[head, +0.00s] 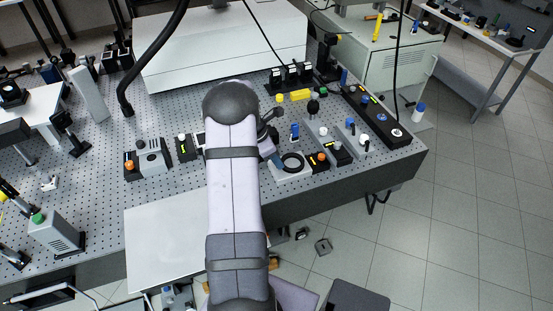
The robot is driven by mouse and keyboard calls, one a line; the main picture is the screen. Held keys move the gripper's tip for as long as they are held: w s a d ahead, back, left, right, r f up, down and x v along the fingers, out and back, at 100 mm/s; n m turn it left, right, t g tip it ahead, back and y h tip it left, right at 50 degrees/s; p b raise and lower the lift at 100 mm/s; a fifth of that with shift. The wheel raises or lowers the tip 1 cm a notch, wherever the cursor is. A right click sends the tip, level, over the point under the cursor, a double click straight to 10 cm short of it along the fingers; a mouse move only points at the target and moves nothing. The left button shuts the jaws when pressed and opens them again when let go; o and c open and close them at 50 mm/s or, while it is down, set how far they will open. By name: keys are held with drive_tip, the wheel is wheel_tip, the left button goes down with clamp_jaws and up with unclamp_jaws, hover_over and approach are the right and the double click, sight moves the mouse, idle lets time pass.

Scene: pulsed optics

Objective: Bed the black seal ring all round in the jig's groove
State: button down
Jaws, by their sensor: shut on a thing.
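The jig (290,176) is a pale, low block near the right front edge of the optical table. The black seal ring (301,160) shows as a dark circle on its top, around a pale centre. At this size I cannot tell how much of the ring lies down in the groove. My gripper (277,160) is at the left side of the ring, shut on it. My arm hides most of the gripper, and its fingertips are small and hard to make out.
A black module with an orange knob (319,161) stands close right of the jig. A blue-capped post (295,131) is just behind it. More small modules and a long black strip (378,117) lie farther right. A grey box with an orange knob (151,158) stands left of my arm.

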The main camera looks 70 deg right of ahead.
drive_tip(key=shift+f+b, duration=0.35)
drive_tip(key=shift+f, duration=0.3)
drive_tip(key=c, duration=1.6)
unclamp_jaws()
drive_tip(key=shift+f, duration=0.1)
drive_tip(key=shift+c, duration=0.2)
drive_tip(key=shift+a, duration=0.1)
drive_tip(key=s+d+p+v, duration=0.1)
drive_tip(key=p+v, duration=0.1)
drive_tip(key=v, duration=0.9)
drive_tip(key=shift+r, duration=0.45)
drive_tip(key=shift+d, duration=0.1)
